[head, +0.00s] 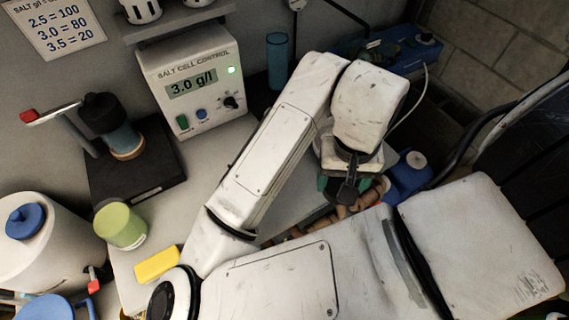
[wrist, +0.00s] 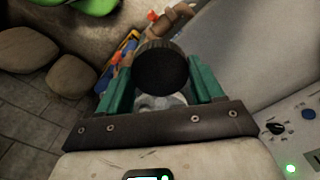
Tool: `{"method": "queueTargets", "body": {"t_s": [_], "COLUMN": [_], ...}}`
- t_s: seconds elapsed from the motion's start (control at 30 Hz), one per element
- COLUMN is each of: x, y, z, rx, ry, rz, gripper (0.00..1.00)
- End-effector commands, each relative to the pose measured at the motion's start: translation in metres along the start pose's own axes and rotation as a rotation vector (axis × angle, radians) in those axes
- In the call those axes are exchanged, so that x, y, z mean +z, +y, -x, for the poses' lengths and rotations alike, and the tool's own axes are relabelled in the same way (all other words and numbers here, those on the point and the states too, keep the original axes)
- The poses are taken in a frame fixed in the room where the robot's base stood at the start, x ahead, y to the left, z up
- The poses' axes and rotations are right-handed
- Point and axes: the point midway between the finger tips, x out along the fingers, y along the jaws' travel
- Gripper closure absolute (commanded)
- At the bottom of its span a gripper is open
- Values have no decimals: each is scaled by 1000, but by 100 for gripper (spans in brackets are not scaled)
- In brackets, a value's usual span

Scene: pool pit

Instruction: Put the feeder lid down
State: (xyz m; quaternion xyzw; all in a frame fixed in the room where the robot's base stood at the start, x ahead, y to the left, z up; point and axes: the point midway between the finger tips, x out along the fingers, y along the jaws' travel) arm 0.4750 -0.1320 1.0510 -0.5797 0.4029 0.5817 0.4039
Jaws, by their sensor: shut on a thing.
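In the wrist view, my gripper (wrist: 160,76) has its two green fingers on either side of a round black lid (wrist: 160,70) with a ridged rim, and is shut on it. Something pale and clear shows just below the lid, between the fingers; I cannot tell what it is. In the head view, my gripper (head: 343,188) points down beyond the right end of the grey counter, largely hidden by my own arm. The lid's underside is hidden, and I cannot tell its height over what lies below.
A salt control box (head: 192,85) reading 3.0 g/l stands at the back of the counter. A black stand (head: 135,172), a green cup (head: 119,226) and a yellow block (head: 157,264) are to the left. A blue container (head: 408,172) is beside my gripper. Bare counter (head: 208,160) lies before the box.

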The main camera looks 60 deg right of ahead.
Motion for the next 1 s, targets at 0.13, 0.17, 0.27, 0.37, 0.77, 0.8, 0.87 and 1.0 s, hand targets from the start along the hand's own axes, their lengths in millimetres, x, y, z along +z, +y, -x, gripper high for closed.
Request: {"method": "queueTargets", "body": {"t_s": [0.13,0.17,0.27,0.37,0.77,0.8,0.87,1.0], "x": [-7,-9,-20,-34,-76,-78,-81,-84], "y": [-9,-12,-24,-42,-96,-98,-101,-104], "z": [-14,-16,-16,-25,-80,-84,-88,-94], "rx": [-4,-5,2,4,0,0,1,1], "ry": [-1,0,0,0,-3,-1,-1,0], "rz": [-6,-5,3,5,0,-1,-1,-2], "gripper": [63,63,63,63,63,63,63,63]}}
